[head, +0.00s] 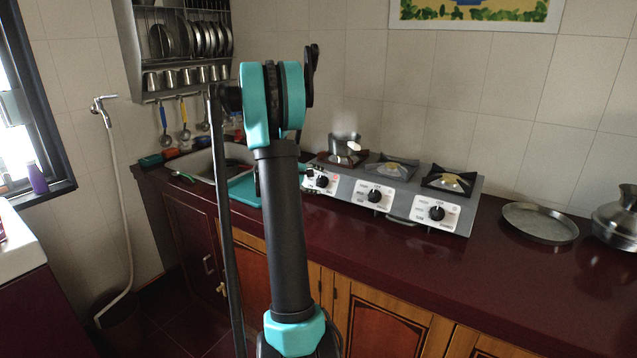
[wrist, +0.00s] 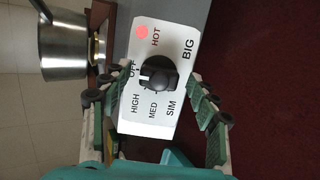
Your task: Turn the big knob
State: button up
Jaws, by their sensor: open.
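The big knob (wrist: 158,73) is black, on a white panel labelled BIG, in the wrist view. Its white mark points left, near the OFF label, which is partly covered. A red spot (wrist: 142,32) shows beside the word HOT. In the head view this knob (head: 321,181) is the leftmost on the stove. My gripper (wrist: 148,88) is open, with one green-padded finger on each side of the knob and visible gaps between them. Whether the fingertips reach the knob's depth is unclear. In the head view my arm hides most of the gripper.
A steel pot (wrist: 65,38) stands on the left burner, close to my left finger; in the head view steam rises above this pot (head: 345,143). Two more knobs (head: 375,196) (head: 437,213) sit to the right. A steel plate (head: 540,222) lies on the dark red counter (head: 400,255).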

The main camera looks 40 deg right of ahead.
jog(key=v, duration=1.1)
jog(key=shift+a, duration=0.15)
